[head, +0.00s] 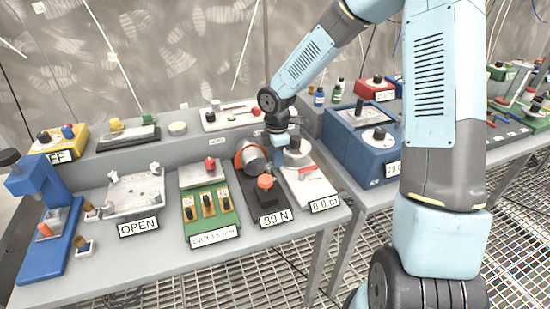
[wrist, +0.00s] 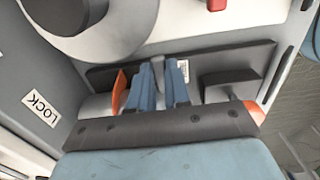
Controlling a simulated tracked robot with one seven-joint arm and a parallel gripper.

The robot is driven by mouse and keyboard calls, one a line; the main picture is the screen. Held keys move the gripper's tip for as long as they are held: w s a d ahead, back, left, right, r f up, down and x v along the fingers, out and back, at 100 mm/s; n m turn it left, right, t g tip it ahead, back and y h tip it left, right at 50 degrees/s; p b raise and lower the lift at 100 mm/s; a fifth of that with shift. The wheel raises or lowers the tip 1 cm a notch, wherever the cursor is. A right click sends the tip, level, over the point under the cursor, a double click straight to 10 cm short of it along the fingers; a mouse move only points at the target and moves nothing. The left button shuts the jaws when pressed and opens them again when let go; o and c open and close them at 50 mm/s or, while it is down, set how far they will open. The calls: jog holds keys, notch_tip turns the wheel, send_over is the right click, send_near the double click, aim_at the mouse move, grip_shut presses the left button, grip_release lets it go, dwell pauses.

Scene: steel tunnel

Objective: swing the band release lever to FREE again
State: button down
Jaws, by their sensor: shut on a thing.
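My gripper (head: 279,152) reaches down between an orange-rimmed grey drum (head: 251,158) and a round grey dial (head: 297,148) on the back of the bench. In the wrist view its two blue fingers (wrist: 160,75) are close together around a thin grey piece (wrist: 158,72), which appears to be the band release lever. Most of that lever is hidden by the fingers and gripper body. A LOCK label (wrist: 40,107) shows to the left of the fingers. I see no FREE label. Orange edges (wrist: 118,92) show beside the gripper.
The drum's black base carries an orange knob (head: 265,182) and an 80 N sign (head: 274,218). The white dial plate (head: 312,187) with a 0.0 m sign stands close at right. A green lever panel (head: 210,213) is left; a blue box (head: 362,143) is right.

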aim_at(271, 165)
jog(key=shift+a, duration=0.3)
jog(key=shift+d, duration=0.35)
jog(key=shift+s+d+m, duration=0.15)
jog(key=shift+s+m, duration=0.1)
jog(key=shift+m, duration=0.75)
jog(key=m, duration=0.3)
jog(key=shift+s, duration=0.4)
jog(key=m, duration=0.2)
jog(key=s+m, duration=0.1)
jog(key=m, duration=0.1)
jog(key=shift+a, duration=0.2)
jog(key=m, duration=0.4)
jog(key=shift+s+a+m, duration=0.3)
jog(key=shift+s+a, duration=0.05)
jog(key=shift+s, duration=0.05)
jog(key=shift+s+a+f+m, duration=0.15)
jog(key=shift+a+m, duration=0.1)
jog(key=shift+m, duration=0.85)
jog(key=shift+s+a+r+m, duration=0.1)
jog(key=shift+a+m, duration=0.15)
jog(key=shift+m, duration=0.85)
jog(key=c, duration=1.1)
grip_release()
jog(key=shift+a, duration=0.1)
